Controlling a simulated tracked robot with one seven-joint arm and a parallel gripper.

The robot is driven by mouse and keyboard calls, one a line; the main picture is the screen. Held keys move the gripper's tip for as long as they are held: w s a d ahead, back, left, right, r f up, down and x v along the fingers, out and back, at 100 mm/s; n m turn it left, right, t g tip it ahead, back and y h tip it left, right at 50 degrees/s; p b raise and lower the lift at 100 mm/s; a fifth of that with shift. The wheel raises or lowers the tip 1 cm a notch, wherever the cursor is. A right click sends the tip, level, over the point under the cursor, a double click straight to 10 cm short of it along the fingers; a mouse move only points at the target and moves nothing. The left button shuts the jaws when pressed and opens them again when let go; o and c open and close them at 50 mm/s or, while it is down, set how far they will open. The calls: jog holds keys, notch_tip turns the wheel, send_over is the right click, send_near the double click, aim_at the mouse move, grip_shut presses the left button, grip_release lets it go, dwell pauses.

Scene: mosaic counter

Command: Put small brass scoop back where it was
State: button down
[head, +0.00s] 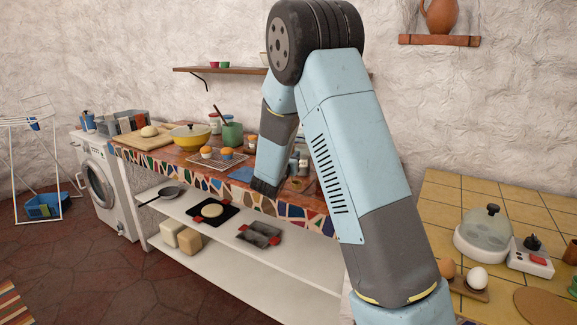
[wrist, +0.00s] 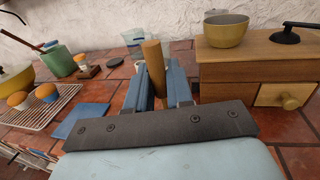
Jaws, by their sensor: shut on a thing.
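My gripper (wrist: 160,80) is in the lower middle of the wrist view, its two blue fingers shut on a tan-brown, rod-like thing, which I take to be the small brass scoop (wrist: 153,62). This part stands nearly upright between the fingers. The scoop's bowl is not visible, and I cannot tell whether the scoop touches the counter. In the head view my gripper is low over the front part of the mosaic counter (head: 190,158), mostly hidden by my own arm. I cannot make out the scoop there.
A wooden box with a drawer (wrist: 245,72), a brass-coloured cup (wrist: 226,30) and a black crank (wrist: 285,37) stands close on the right. A blue cloth (wrist: 80,121), a wire rack (wrist: 40,112) with muffins and a green pot (wrist: 60,62) are left. A glass beaker (wrist: 133,38) stands behind.

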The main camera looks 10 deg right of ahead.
aim_at(292, 183)
notch_tip(292, 183, down, 3)
dwell(0.3)
jog(key=c, duration=1)
grip_release()
jog(key=shift+f, duration=0.1)
